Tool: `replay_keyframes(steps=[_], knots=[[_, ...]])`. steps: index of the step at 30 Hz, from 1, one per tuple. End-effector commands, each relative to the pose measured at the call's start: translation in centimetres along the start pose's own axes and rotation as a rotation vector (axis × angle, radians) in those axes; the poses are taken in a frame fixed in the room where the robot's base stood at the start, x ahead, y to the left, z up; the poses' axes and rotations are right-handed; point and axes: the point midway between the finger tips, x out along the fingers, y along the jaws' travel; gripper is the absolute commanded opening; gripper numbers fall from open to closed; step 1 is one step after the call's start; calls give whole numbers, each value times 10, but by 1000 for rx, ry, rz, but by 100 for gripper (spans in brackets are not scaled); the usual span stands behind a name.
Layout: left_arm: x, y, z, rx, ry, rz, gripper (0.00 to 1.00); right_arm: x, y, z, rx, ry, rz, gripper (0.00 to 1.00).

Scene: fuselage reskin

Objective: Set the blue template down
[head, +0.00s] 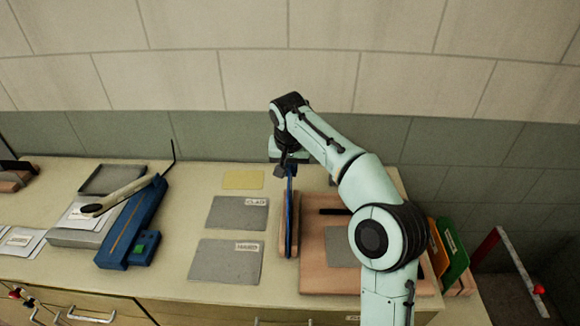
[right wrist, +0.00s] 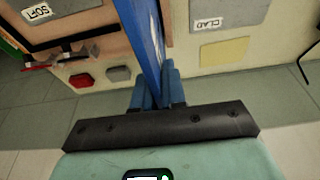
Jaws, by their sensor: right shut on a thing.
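The blue template (head: 290,222) is a thin panel standing on edge, seen nearly edge-on in the head view. Its lower edge is at a narrow wooden piece (head: 284,240) on the worktop; I cannot tell whether it rests there or hangs just above it. My right gripper (head: 287,170) is shut on the template's far upper end. In the right wrist view, the template (right wrist: 143,38) runs away from between the blue fingers (right wrist: 155,88). My left gripper is not in view.
A wooden board (head: 318,278) lies right of the template. Grey sheets labelled CLAD (head: 230,214) and another grey sheet (head: 215,262) lie left, with a yellow sheet (head: 243,179) behind. A green panel (head: 455,258) stands at far right. A blue lever tool (head: 140,218) stands left.

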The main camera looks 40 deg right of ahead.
Motion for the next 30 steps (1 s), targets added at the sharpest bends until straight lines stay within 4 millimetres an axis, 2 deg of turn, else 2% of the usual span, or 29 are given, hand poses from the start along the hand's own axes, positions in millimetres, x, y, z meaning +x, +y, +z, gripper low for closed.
replay_keyframes(steps=[5, 6, 8, 16, 20, 23, 30], knots=[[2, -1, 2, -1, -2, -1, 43, 3, 0, 1, 0, 2, -1, 0], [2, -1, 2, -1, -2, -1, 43, 3, 0, 1, 0, 2, -2, 20], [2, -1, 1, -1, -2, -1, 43, 3, 0, 1, 0, 2, -2, 40], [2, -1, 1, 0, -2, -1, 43, 4, 0, 1, 0, -1, 0, 41], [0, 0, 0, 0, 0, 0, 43, -4, -1, 0, -1, 1, -1, 41], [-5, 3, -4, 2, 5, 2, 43, -20, -1, -1, 0, 5, -4, 41], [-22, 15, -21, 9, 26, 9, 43, -77, -2, -2, 0, 9, -7, 41]])
